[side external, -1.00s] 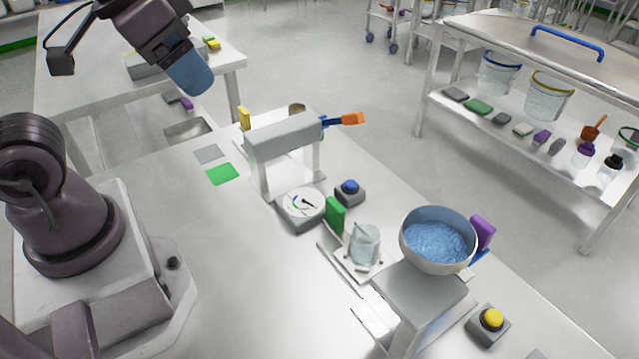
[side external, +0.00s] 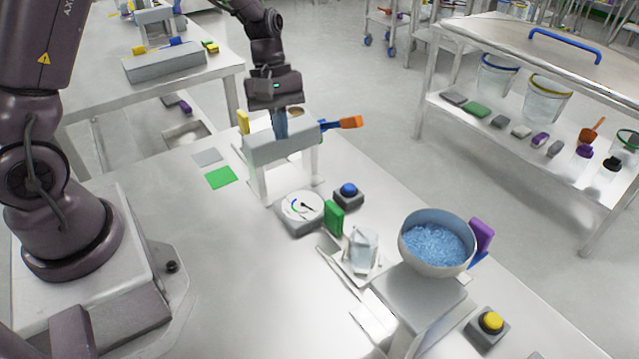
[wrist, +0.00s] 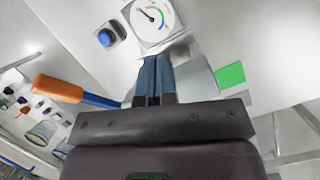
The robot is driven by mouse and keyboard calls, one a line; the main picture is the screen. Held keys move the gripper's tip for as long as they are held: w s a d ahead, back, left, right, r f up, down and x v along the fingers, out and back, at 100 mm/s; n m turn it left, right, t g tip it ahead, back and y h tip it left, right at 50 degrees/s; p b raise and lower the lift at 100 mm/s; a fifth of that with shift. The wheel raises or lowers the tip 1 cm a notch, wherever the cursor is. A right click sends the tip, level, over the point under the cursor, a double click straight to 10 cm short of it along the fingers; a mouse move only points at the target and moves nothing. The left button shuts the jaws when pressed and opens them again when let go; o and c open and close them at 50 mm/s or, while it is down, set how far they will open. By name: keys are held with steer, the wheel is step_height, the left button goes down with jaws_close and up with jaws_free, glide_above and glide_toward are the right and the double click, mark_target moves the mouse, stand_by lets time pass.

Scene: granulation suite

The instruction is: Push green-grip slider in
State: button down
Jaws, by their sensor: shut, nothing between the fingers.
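I cannot tell from here how far the slider is out. My gripper (side external: 281,130) points down beside the grey-topped stand, well behind and left of the green grip, touching nothing that I can make out. Its blue fingers (wrist: 156,68) are shut and empty in the wrist view. The stand's top hides the fingertips in the side view. The green grip does not show in the wrist view.
The grey stand (side external: 285,143) with an orange-ended lever (side external: 349,122) is close to my gripper. A dial (side external: 302,208) and blue button (side external: 348,190) lie between it and the green grip. A bowl of blue granules (side external: 437,245) is to the right. The near-left tabletop is clear.

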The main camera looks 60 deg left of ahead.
steer(key=w+d+f+n, duration=0.1)
steer(key=f, duration=0.2)
steer(key=w+d+f+n, duration=0.1)
steer(key=f+n, duration=0.1)
steer(key=f, duration=0.1)
steer(key=w+d+f+n, duration=0.1)
steer(key=f, duration=0.2)
steer(key=shift+d+t+h, duration=0.2)
steer(key=shift+t+h, duration=0.1)
steer(key=shift+t, duration=0.1)
steer(key=d, duration=0.3)
steer(key=shift+d+f, duration=0.1)
steer(key=shift+f, duration=0.2)
steer(key=shift+w+d, duration=0.1)
steer(key=shift+d, duration=0.4)
glide_toward(369, 259)
steer(key=x, duration=0.4)
steer(key=shift+w+f, duration=0.15)
steer(key=shift+f, duration=0.2)
steer(key=shift+a, duration=0.15)
